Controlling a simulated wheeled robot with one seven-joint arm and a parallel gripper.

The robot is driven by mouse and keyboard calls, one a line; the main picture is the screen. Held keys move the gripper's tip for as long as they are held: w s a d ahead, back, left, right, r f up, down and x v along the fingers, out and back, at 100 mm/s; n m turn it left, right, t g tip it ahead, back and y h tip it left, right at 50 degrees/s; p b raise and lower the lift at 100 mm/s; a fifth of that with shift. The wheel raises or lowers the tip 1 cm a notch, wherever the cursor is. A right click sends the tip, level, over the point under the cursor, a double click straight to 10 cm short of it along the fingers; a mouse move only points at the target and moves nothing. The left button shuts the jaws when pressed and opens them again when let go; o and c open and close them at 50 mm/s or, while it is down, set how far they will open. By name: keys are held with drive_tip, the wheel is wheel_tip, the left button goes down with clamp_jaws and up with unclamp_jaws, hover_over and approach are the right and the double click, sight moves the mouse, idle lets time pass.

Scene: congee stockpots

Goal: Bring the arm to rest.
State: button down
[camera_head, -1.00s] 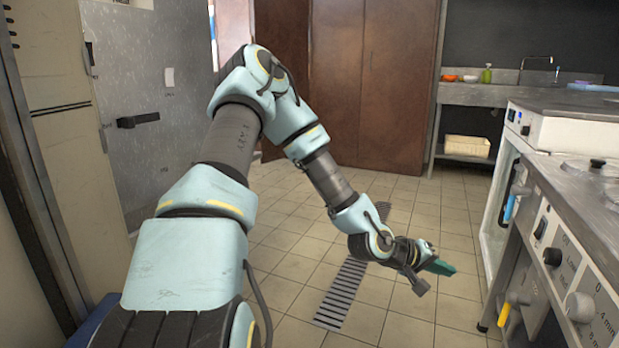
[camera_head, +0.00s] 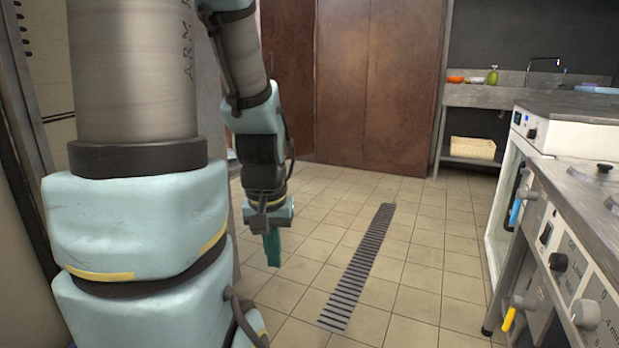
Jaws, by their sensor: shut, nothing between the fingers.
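My arm rises at the left of the head view, its light-blue and grey links close to the camera. My gripper (camera_head: 272,250) hangs from the forearm left of the picture's middle and points down over the tiled floor. Its green fingers are shut with nothing between them. It touches nothing that I can see. The upper part of the arm runs out of the top of the picture.
A counter with knobs (camera_head: 590,260) and a white appliance (camera_head: 570,135) stand at the right. A sink bench (camera_head: 480,95) with a pale basket (camera_head: 473,149) is at the back right. Brown doors (camera_head: 385,90) close the back. The tiled floor with a drain grate (camera_head: 358,270) is clear.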

wheel_tip(320, 180, up, 28)
drive_tip(key=p, duration=2.6)
drive_tip(key=shift+w+p, duration=0.15)
drive_tip(key=shift+p, duration=0.2)
